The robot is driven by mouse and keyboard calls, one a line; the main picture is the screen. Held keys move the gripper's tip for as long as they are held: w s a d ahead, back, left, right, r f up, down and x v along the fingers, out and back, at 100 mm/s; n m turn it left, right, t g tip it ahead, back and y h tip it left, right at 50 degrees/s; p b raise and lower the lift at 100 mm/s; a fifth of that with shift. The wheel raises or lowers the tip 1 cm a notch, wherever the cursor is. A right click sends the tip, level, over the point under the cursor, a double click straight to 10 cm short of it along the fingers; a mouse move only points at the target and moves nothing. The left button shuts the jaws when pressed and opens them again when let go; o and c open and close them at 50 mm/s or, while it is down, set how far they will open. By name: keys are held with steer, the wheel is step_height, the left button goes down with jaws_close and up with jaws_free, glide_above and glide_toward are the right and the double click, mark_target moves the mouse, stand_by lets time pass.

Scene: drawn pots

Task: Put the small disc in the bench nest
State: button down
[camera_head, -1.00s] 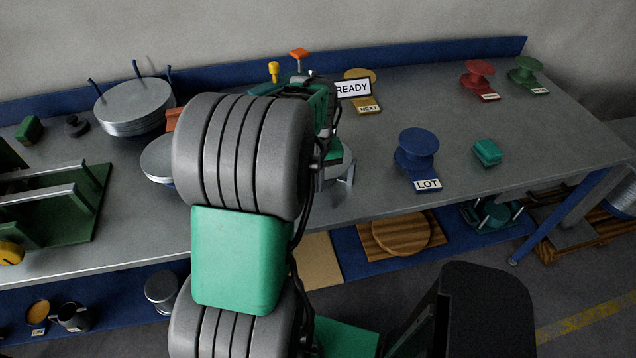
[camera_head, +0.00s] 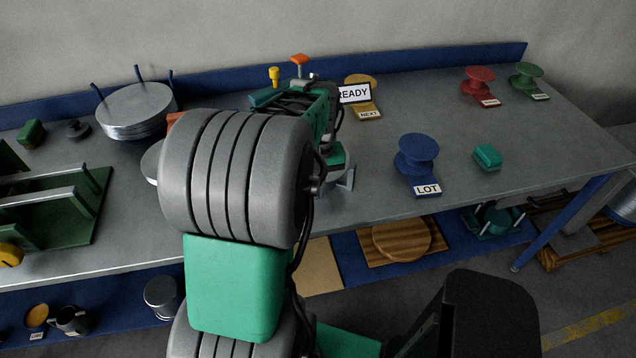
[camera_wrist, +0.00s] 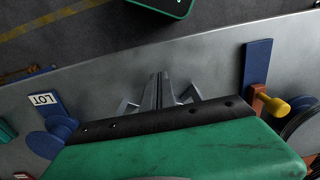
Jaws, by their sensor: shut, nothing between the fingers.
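A stack of round silver discs (camera_head: 135,103) sits among upright blue pegs at the back left of the bench, which looks like the bench nest. Another silver disc (camera_head: 151,163) shows only its left edge beside my arm; the rest is hidden. I cannot tell whether it is the small disc. My gripper (camera_head: 346,181) is over the middle of the bench, partly hidden by my arm in the head view. In the wrist view my gripper (camera_wrist: 160,88) has its fingers together and empty, above bare grey bench.
A blue spool with a LOT label (camera_head: 417,153) and a teal block (camera_head: 487,157) stand right of my gripper. A READY sign (camera_head: 354,93) is behind it. A green rack (camera_head: 65,215) stands at the left. Bare bench lies around the front middle.

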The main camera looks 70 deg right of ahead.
step_height(320, 180, up, 8)
steer(key=b, duration=0.1)
steer(key=shift+w+r, duration=0.2)
steer(key=shift+d, duration=0.1)
